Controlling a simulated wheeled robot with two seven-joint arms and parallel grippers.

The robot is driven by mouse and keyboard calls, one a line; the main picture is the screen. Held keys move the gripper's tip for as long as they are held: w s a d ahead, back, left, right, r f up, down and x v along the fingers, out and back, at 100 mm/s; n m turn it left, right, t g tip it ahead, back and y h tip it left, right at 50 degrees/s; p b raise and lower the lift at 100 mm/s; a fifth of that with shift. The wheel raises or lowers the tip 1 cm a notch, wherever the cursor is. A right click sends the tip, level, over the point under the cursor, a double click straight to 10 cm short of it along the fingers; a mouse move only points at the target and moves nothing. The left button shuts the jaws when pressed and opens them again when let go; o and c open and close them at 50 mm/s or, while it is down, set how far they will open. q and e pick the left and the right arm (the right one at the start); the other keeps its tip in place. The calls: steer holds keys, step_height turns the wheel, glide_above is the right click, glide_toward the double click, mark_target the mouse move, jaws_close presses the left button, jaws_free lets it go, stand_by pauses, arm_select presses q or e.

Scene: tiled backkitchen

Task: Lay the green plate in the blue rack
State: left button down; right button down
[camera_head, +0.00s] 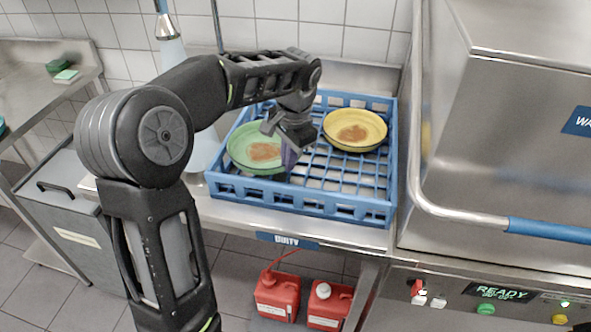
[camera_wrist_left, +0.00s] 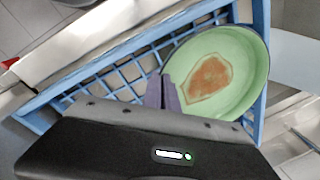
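The green plate (camera_head: 245,148), with a brown stain in its middle, is at the left end of the blue rack (camera_head: 341,209), face up. I cannot tell whether it rests on the rack's grid or is just above it. My left gripper (camera_head: 288,158) points down at the plate's right edge. In the left wrist view its two fingers (camera_wrist_left: 163,93) are close together at the rim of the green plate (camera_wrist_left: 235,65), one on each side, and look shut on it. The blue rack (camera_wrist_left: 262,25) frames the plate there. My right gripper is not in view.
A yellow plate (camera_head: 368,143) with a brown stain lies in the rack's back right. The rack's front and right cells are empty. A steel machine (camera_head: 500,130) with a bar handle (camera_head: 470,215) stands close on the right. Red canisters (camera_head: 278,297) stand below the counter.

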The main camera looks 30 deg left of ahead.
arm_select(q)
steer(key=shift+f, duration=1.35)
steer(key=shift+f+p, duration=0.35)
steer(key=shift+f, duration=1.5)
steer(key=shift+f, duration=0.15)
steer(key=c, duration=1.7)
jaws_free()
steer(key=r, duration=0.4)
steer(key=d+r, duration=0.1)
steer(key=r, duration=0.3)
steer(key=r+b, duration=0.1)
steer(key=r, duration=0.3)
steer(key=shift+s+d+r, duration=0.1)
steer(key=shift+s+d, duration=0.2)
steer(key=shift+d, duration=0.05)
